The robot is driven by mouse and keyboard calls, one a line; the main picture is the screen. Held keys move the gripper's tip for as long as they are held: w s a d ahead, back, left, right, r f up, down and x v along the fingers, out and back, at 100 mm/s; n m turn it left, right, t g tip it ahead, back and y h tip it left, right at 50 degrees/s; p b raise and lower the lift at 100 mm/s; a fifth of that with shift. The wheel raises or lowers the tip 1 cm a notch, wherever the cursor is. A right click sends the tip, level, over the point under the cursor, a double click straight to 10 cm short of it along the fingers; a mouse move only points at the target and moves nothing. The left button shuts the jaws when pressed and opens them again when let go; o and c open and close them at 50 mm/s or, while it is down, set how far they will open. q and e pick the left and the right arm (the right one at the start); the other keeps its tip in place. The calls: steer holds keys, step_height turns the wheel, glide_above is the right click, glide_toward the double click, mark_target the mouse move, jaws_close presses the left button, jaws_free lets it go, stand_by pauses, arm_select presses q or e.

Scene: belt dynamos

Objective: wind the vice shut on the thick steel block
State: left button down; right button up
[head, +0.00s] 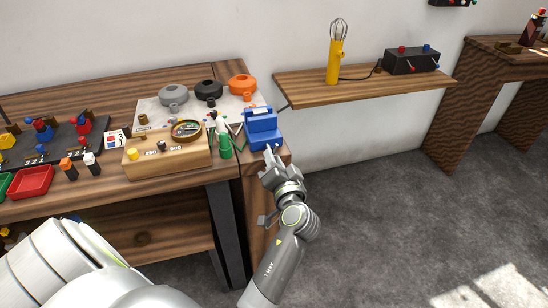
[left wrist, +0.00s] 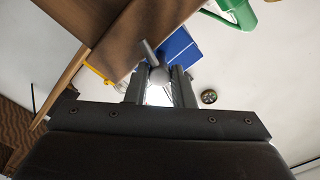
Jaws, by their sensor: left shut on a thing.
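The blue vice (head: 262,133) stands at the right end of the wooden bench. It also shows in the left wrist view (left wrist: 180,48), behind the fingertips. My left gripper (head: 271,159) is at the front of the vice, just past the bench's edge. In the left wrist view, its two fingers (left wrist: 160,78) are shut on the grey vice handle (left wrist: 150,50), with a rounded grey end between them and a bar slanting up to the left. I cannot clearly pick out the thick steel block in either view. My right gripper is not in view.
Close left of the vice stand a green-handled tool (head: 225,146) and a wooden box with a dial (head: 165,155). Grey, black and orange dynamos (head: 208,91) line the back. A wall shelf (head: 365,90) holds a yellow lamp (head: 335,62). The floor right of the bench is clear.

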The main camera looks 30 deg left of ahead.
arm_select(q)
steer(key=shift+m, duration=0.5)
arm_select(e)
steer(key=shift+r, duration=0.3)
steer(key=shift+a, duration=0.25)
arm_select(q)
steer(key=shift+f, duration=0.1)
steer(key=c, duration=1.1)
jaws_free()
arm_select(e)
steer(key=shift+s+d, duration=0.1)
